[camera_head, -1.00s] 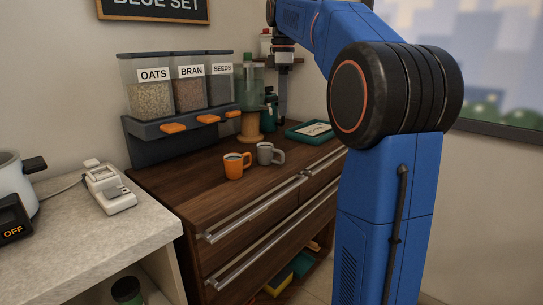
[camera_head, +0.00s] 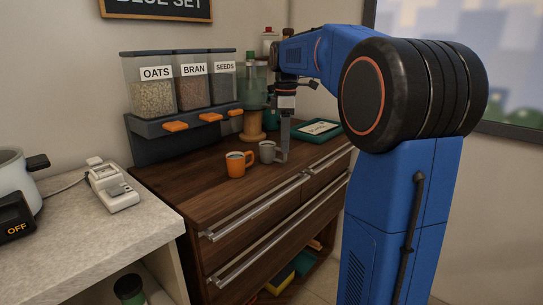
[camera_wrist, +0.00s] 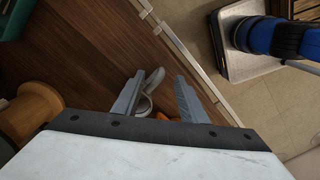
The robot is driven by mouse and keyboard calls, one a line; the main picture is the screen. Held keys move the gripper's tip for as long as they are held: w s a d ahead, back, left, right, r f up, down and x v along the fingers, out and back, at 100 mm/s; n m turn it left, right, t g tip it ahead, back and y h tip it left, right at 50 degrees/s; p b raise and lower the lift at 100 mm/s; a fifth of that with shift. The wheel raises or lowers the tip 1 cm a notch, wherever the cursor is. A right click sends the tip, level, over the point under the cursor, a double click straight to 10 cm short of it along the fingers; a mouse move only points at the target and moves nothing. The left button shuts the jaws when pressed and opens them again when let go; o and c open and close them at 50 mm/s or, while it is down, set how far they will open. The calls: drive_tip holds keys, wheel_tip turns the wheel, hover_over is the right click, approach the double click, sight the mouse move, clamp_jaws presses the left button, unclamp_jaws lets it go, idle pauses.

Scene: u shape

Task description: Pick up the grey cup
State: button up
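The grey cup (camera_head: 267,152) stands upright on the dark wooden counter, its handle towards the right in the head view. My gripper (camera_head: 285,145) points down at the cup's handle side. In the wrist view my gripper (camera_wrist: 160,90) has its two fingers spread apart. The grey cup's pale handle (camera_wrist: 153,80) shows between them, close to the left finger. Most of the cup's body is hidden behind the gripper housing there. I cannot tell whether a finger touches the handle.
An orange cup (camera_head: 236,166) stands close to the left of the grey cup. Behind are cereal dispensers (camera_head: 180,85), a wooden spool-shaped stand (camera_head: 252,127) and a teal tray (camera_head: 314,131). The counter's front is clear.

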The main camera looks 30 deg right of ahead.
sight(273, 154)
wheel_tip(273, 154, down, 5)
drive_tip(key=shift+d+r, duration=0.1)
drive_tip(key=shift+d, duration=0.05)
clamp_jaws()
